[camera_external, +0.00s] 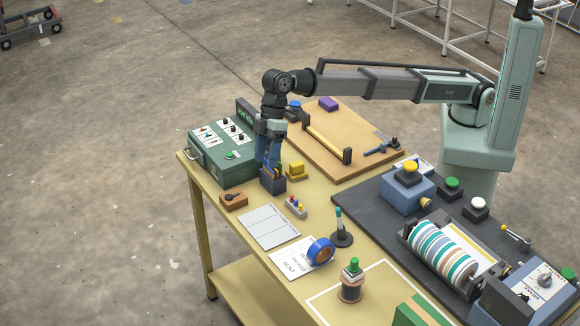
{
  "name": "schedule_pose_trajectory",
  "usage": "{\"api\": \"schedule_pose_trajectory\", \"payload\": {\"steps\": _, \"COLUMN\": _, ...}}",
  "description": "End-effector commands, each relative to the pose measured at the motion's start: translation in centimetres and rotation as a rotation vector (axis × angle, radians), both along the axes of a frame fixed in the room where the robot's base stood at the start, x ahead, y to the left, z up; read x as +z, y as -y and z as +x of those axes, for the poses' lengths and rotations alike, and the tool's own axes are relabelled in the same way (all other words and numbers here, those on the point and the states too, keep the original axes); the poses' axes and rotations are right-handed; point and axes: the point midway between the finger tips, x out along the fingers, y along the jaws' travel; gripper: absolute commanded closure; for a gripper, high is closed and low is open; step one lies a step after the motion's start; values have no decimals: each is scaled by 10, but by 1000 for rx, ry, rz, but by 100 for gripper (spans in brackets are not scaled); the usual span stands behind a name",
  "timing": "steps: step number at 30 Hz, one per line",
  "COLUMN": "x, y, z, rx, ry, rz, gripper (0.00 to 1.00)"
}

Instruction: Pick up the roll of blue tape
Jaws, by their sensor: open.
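The roll of blue tape (320,251) stands on edge on a white printed sheet (292,262) near the front of the table. My gripper (270,172) points down over the back left part of the table, beside the green control box. Its blue fingers are open, just above or at a small dark holder (272,183); I cannot tell whether they touch it. The gripper is up and left of the tape, well apart from it.
The green box (222,152) stands left of my gripper. A pen on a round stand (341,232) and a green-topped spool (351,281) stand near the tape. The roller press (443,253) and blue button box (406,190) lie right. A grey sheet (269,226) lies flat left of the tape.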

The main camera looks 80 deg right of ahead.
Motion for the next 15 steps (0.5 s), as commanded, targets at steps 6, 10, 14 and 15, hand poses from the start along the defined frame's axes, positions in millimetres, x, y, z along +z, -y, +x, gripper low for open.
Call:
{"api": "schedule_pose_trajectory", "payload": {"steps": 6, "x": -33, "y": -71, "z": -73, "rx": 26, "ry": -53, "rz": -179, "gripper": 40}}
{"api": "schedule_pose_trajectory", "payload": {"steps": 10, "x": -49, "y": -103, "z": -115, "rx": 28, "ry": -66, "rz": -281, "gripper": 40}}
{"api": "schedule_pose_trajectory", "payload": {"steps": 14, "x": -61, "y": -124, "z": -150, "rx": 25, "ry": -70, "rz": -361, "gripper": 40}}
{"api": "schedule_pose_trajectory", "payload": {"steps": 15, "x": -63, "y": -129, "z": -158, "rx": 24, "ry": -68, "rz": -379, "gripper": 40}}
